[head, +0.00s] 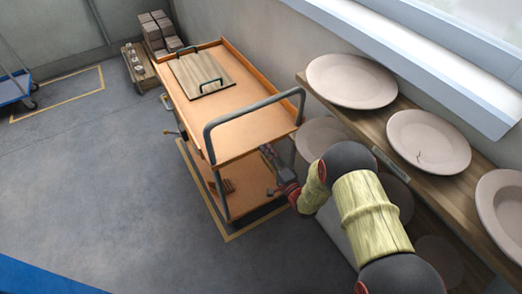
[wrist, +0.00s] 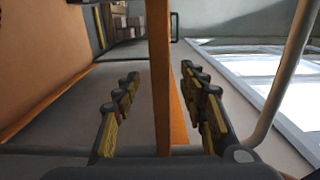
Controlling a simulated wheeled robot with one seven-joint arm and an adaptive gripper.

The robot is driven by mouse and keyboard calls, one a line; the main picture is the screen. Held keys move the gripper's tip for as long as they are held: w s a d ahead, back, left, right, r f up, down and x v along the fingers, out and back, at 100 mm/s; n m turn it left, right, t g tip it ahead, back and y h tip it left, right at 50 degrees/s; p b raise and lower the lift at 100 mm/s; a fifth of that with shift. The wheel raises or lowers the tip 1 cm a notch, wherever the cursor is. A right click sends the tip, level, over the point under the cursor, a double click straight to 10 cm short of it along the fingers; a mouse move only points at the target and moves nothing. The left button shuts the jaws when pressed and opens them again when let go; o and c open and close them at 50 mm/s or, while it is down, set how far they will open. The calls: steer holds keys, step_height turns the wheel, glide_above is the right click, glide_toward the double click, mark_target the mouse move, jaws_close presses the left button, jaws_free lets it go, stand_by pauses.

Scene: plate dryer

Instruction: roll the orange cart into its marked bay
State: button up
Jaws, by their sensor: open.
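The orange cart (head: 245,97) stands in the middle of the head view, with a top tray, a lower shelf (head: 238,195) and a grey tube handle (head: 255,104) at its near end. A yellow floor outline (head: 228,237) shows along the cart's left and near sides; the cart hides the rest of it. My gripper (head: 268,153) is at the cart's near right side, below the handle. In the wrist view, its fingers (wrist: 160,75) are open, one on each side of an orange strip (wrist: 159,110) of the cart. I cannot tell whether they touch it.
A wooden panel with handles (head: 202,73) lies on the tray. A shelf with several plates (head: 352,80) runs along the right wall. Stacked blocks (head: 158,32) stand at the back beside a wooden rack (head: 138,68). A blue cart (head: 14,88) is far left. The left floor is clear.

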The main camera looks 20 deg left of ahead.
steer(key=shift+b+x, duration=0.85)
steer(key=shift+x, duration=1.8)
steer(key=c, duration=0.3)
steer(key=c, duration=0.7)
steer(key=shift+f, duration=0.1)
jaws_close()
